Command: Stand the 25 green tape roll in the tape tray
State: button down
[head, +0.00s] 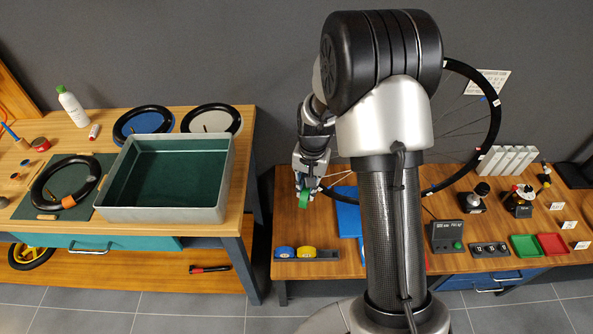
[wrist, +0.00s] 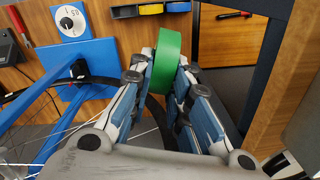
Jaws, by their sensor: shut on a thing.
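The green tape roll (head: 304,198) is held in my gripper (head: 306,187), above the front left part of the right-hand bench. In the wrist view the green roll (wrist: 168,62) stands on edge between the two fingers (wrist: 160,80), which are shut on its sides. The tape tray (head: 325,258) lies near the front left edge of that bench, below and apart from the roll. A blue roll (head: 285,252) and a yellow roll (head: 306,253) stand in it. The tray is partly seen at the top of the wrist view, with a yellow roll (wrist: 150,9).
A wheel (head: 490,130) in a blue truing stand (head: 348,216) is close to the right of my gripper. A left bench carries a large grey bin (head: 216,214), with a gap between the benches. Small green and red trays (head: 552,244) lie far right.

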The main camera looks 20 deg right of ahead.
jog(key=s+d+f+m+b, duration=0.2)
jog(key=f+m, duration=0.2)
jog(key=f, duration=0.6)
jog(key=s+d+f+m+b, duration=0.2)
jog(key=f+m, duration=0.3)
jog(key=f, duration=0.6)
jog(key=s+d+f+m+b, duration=0.2)
jog(key=d+f+m, duration=0.2)
jog(key=f, duration=0.7)
jog(key=shift+s+d+f+m, duration=0.1)
jog(key=shift+s+d+m, duration=0.1)
jog(key=shift+m, duration=0.5)
jog(key=c, duration=1.4)
grip_release()
notch_tip(320, 180, up, 12)
jog(key=shift+r, duration=0.1)
